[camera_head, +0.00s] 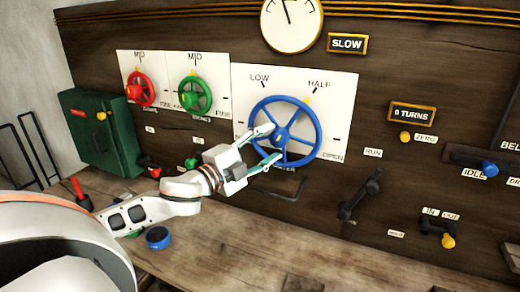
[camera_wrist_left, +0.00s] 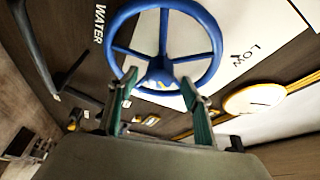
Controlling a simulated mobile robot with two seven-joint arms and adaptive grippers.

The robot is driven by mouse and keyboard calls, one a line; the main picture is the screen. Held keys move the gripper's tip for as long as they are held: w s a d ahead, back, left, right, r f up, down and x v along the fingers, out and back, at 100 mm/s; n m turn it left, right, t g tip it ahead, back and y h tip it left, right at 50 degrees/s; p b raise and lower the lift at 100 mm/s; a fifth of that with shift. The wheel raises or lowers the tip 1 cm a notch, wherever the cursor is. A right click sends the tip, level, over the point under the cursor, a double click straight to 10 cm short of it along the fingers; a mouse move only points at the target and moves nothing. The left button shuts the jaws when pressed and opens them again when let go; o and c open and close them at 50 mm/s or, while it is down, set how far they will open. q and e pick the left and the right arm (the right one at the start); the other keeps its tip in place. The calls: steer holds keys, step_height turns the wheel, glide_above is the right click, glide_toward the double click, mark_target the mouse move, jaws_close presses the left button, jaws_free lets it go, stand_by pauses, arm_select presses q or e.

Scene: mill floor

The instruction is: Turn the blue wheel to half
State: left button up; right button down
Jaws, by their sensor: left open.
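The blue wheel (camera_head: 313,134) is mounted upright on a white plate (camera_head: 342,112) marked LOW, HALF and OPEN. A yellow mark (camera_head: 308,99) at its upper right rim lies close to the HALF tick. My left gripper (camera_head: 269,145) is open in front of the wheel's left and lower-left part, its fingers apart near the hub. In the left wrist view, the wheel (camera_wrist_left: 213,50) is beyond the two fingertips (camera_wrist_left: 158,82), with rim and spokes between and past them. I cannot tell whether the fingers touch it. My right gripper is not in view.
A red wheel (camera_head: 147,89) and a green wheel (camera_head: 206,95) are left of the blue one. A green box (camera_head: 100,132) hangs further left. A dark lever (camera_head: 360,194) and a yellow-knobbed switch (camera_head: 447,241) are to the right. A wooden bench (camera_head: 250,240) runs below.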

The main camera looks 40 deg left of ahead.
mark_target(274, 141)
arm_select(q)
steer(key=shift+s+a+f, duration=0.1)
steer(key=shift+s+a, duration=0.1)
steer(key=shift+s, duration=1.35)
steer(key=shift+s, duration=0.1)
